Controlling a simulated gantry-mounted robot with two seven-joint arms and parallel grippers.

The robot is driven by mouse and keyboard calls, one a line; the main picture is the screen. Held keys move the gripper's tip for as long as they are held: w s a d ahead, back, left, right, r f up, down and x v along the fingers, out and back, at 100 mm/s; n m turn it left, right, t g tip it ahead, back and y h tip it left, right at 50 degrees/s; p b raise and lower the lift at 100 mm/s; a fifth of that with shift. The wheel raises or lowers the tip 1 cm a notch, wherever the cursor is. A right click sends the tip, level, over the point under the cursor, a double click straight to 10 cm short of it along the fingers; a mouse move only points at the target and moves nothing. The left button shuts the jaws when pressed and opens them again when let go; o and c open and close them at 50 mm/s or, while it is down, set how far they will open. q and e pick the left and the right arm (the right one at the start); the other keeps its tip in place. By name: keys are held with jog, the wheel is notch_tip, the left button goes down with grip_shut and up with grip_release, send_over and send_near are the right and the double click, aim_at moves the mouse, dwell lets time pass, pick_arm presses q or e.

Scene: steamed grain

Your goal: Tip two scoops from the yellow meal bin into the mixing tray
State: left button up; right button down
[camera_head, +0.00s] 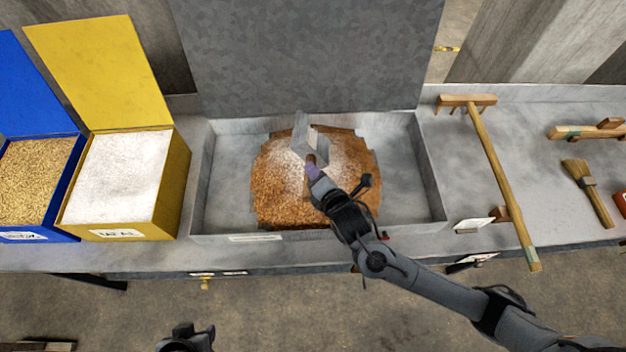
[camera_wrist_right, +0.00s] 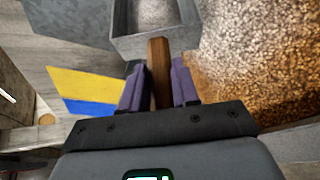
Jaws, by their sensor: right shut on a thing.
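My right gripper (camera_head: 314,172) is shut on the wooden handle of a grey metal scoop (camera_head: 314,143). It holds the scoop above the mixing tray (camera_head: 228,180), near the back middle. In the right wrist view, purple fingers pinch the handle (camera_wrist_right: 160,75), and whitish meal shows in the scoop's pan (camera_wrist_right: 158,14). The tray holds a brown grain heap (camera_head: 285,200) with white meal scattered on top. The yellow meal bin (camera_head: 172,185), lid raised, is full of white meal (camera_head: 118,175) left of the tray. A dark part of my left arm shows at the bottom edge; its fingers cannot be made out.
A blue bin (camera_head: 72,185) of tan grain stands at the far left. A grey panel (camera_head: 310,55) rises behind the tray. Right of it lie a long wooden rake (camera_head: 500,180), a brush (camera_head: 588,190) and another wooden tool (camera_head: 585,132).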

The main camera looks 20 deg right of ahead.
jog(key=shift+s+d+f+m+t+y+b, duration=0.2)
jog(key=shift+d+m+t+b, duration=0.25)
jog(key=shift+m+b, duration=0.55)
jog(key=shift+s+d+f+m+t+y+b, duration=0.1)
jog(key=shift+s+d+m+t+y+b, duration=0.3)
jog(key=shift+b, duration=1)
jog(key=shift+s+d+f+m+t+y+b, duration=0.1)
jog(key=shift+d+m+t+b, duration=0.25)
jog(key=shift+d+m+b, duration=0.65)
jog(key=shift+a, duration=0.3)
